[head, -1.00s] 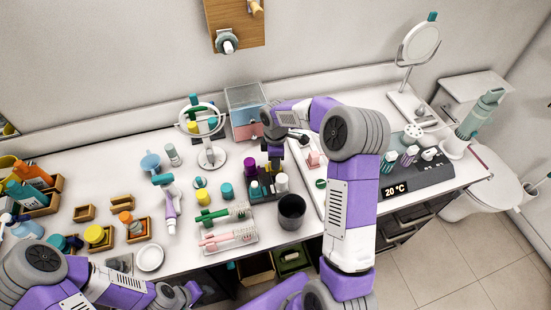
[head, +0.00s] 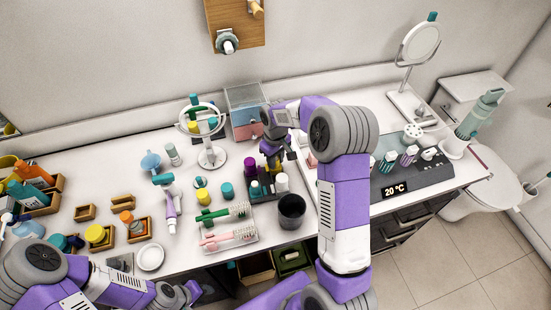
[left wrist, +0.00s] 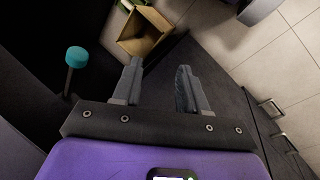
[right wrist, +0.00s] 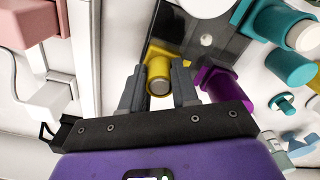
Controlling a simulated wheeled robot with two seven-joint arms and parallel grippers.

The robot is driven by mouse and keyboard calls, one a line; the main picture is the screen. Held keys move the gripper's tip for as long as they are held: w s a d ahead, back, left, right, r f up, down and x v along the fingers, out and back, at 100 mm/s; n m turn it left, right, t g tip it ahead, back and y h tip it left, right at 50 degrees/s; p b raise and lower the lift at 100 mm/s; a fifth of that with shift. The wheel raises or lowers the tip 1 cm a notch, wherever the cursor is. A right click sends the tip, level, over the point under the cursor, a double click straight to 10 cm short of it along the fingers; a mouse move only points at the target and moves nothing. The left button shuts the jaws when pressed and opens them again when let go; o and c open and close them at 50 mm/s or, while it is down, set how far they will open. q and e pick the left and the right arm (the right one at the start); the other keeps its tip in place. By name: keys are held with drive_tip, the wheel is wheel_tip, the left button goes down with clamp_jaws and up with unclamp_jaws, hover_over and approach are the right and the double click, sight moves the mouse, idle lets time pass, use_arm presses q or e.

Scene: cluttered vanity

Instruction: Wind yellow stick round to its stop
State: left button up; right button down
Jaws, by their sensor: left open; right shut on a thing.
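The yellow stick (right wrist: 159,73) shows end-on in the right wrist view, a short yellow cylinder with a greyish end. It stands at the dark organiser (right wrist: 218,47). My right gripper (right wrist: 158,88) is shut on it, one finger on each side. In the head view my right gripper (head: 283,152) is over the back of the organiser and hides most of the stick. Its turned angle cannot be read. My left gripper (left wrist: 160,82) is open and empty, low in front of the counter.
A purple cylinder (right wrist: 222,84) stands close beside my right fingers, with teal pieces (right wrist: 290,65) further right. A dark cup (head: 291,211) and a clear rack of brushes (head: 229,238) are in front. A wooden box (left wrist: 145,32) lies beyond my left fingers.

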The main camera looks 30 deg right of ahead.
drive_tip(key=shift+m, duration=1.7)
drive_tip(key=c, duration=0.8)
unclamp_jaws()
wheel_tip(320, 180, up, 8)
drive_tip(key=shift+f+p, duration=0.2)
drive_tip(key=shift+p, duration=0.5)
